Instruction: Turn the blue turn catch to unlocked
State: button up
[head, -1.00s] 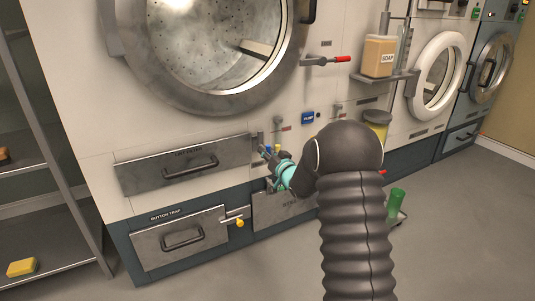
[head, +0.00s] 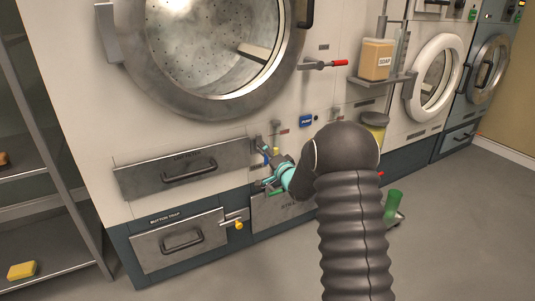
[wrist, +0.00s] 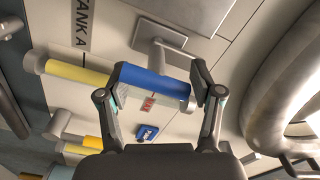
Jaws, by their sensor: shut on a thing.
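The blue turn catch (wrist: 155,84) shows in the wrist view as a wide blue grip on a grey stem from a square plate. My gripper (wrist: 157,88) has one finger at each end of the blue grip and is shut on it. In the head view my gripper (head: 268,171) is at the panel right of the upper drawer, with a small bit of the blue catch (head: 265,157) showing. My dark arm hides part of that area. I cannot read the catch's lock state.
Yellow-handled fittings (wrist: 78,72) sit beside the catch in the wrist view. A red-handled lever (head: 340,63) sticks out above in the head view. A blue label or button (head: 306,121) is on the panel. A shelf holds a soap container (head: 377,60).

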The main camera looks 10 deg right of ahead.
jog(key=shift+s+a+f+g, duration=0.25)
jog(key=shift+a+f, duration=0.25)
jog(key=shift+f, duration=0.25)
jog(key=o, duration=1.2)
jog(key=shift+o, duration=0.6)
jog(key=shift+a, duration=0.35)
jog(key=shift+w+d+r, duration=0.1)
jog(key=shift+d+r, duration=0.15)
jog(key=shift+d, duration=0.2)
jog(key=shift+s+d+r, duration=0.1)
jog(key=shift+s+d, duration=0.1)
jog(key=shift+s, duration=0.1)
jog(key=v, duration=1.1)
jog(key=shift+s, duration=0.2)
jog(key=shift+a, duration=0.1)
